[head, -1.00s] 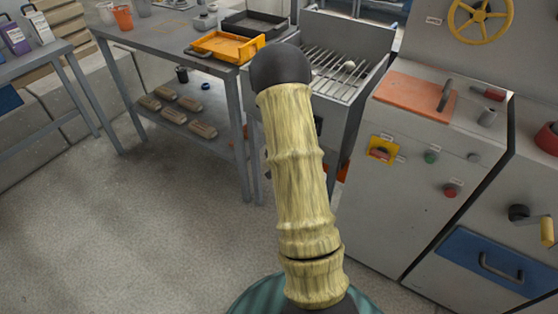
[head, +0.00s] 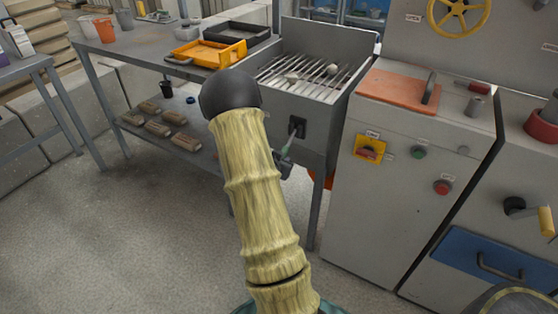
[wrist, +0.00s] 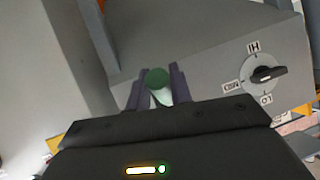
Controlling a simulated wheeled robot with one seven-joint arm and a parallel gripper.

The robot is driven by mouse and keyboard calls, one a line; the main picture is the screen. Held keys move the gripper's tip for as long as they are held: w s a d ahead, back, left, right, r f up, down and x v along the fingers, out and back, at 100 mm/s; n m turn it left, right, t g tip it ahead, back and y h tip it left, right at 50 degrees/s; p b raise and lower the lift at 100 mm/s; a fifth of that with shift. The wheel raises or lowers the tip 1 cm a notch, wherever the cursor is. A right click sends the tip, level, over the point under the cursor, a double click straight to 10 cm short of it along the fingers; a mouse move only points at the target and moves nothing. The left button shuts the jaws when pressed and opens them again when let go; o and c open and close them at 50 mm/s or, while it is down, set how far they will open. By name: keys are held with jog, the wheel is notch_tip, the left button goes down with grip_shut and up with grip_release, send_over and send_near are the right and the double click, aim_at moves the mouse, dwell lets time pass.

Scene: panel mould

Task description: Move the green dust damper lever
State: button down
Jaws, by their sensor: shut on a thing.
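The green dust damper lever (head: 292,143) sticks out from a black plate on the front of the grey grate station (head: 318,146). Its tip points down and to the left in the head view. In the wrist view its dark green round end (wrist: 157,76) and paler shaft sit between my two fingers. My gripper (head: 285,161) is shut on the lever's outer end; it also shows in the wrist view (wrist: 159,88). The lever's base is hidden in the wrist view.
A rotary dial (wrist: 265,74) marked HI, MED and LO is beside the gripper in the wrist view. A grey cabinet (head: 365,215) with buttons stands to the right. A table (head: 95,50) with an orange tray (head: 208,53) stands left. The floor in front is clear.

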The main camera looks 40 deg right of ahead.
jog(key=c, duration=1.3)
grip_release()
jog(key=shift+f, duration=0.1)
jog(key=shift+o, duration=0.2)
jog(key=b+v, duration=0.1)
jog(key=v, duration=1.6)
jog(key=shift+a, duration=0.2)
